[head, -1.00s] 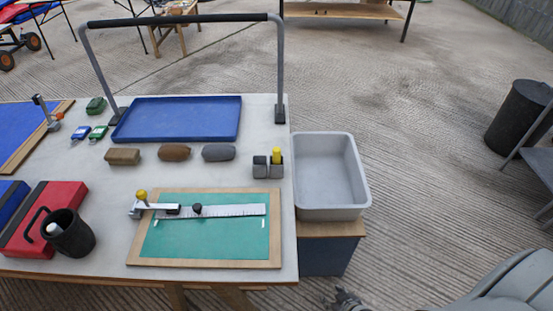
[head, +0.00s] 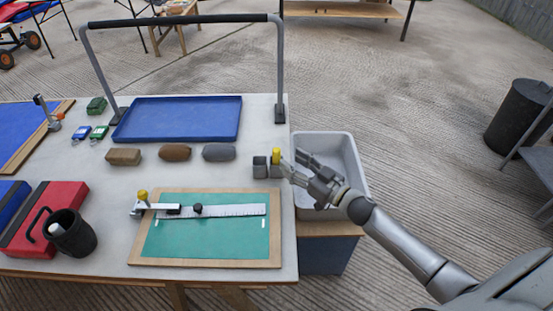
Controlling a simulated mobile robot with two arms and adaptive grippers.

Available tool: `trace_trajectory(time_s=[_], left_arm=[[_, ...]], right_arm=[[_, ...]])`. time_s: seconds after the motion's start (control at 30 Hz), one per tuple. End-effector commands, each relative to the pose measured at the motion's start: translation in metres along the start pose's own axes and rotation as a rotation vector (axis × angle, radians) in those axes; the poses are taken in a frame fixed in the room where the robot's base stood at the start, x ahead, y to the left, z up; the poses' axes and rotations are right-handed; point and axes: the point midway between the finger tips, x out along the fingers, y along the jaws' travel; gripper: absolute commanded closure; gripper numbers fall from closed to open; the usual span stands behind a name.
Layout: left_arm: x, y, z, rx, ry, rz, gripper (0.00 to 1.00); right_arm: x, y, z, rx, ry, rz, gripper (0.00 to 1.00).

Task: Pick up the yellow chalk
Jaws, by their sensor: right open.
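The yellow chalk (head: 276,155) stands upright in the right-hand cup of a small grey two-part holder (head: 260,168) near the table's right edge. My right gripper (head: 292,163) reaches in from the right, over the grey bin, with its fingers pointing left at the chalk. The fingers are open, and the chalk appears close to the fingertips; I cannot tell whether they touch. The gripper partly hides the holder's right side. My left gripper is not in view.
A grey bin (head: 329,143) stands beside the table under my right gripper. A green board (head: 210,237) with a ruler lies in front. Three oblong blocks (head: 175,152) and a blue tray (head: 178,118) are further left and back. A tall grey frame (head: 282,70) rises behind.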

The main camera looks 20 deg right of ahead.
Motion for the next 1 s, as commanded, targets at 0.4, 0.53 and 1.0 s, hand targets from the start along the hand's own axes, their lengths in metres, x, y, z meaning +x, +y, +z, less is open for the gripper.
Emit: trace_trajectory(time_s=[0.4,0.53,1.0], left_arm=[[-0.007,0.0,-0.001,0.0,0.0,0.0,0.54],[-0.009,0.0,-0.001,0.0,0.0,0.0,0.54],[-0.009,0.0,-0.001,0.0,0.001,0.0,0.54]], right_arm=[[0.037,-0.004,-0.005,0.001,0.001,0.0,0.52],[0.055,-0.006,-0.005,0.001,0.0,0.001,0.52],[0.069,-0.006,-0.004,0.0,-0.002,0.0,0.59]])
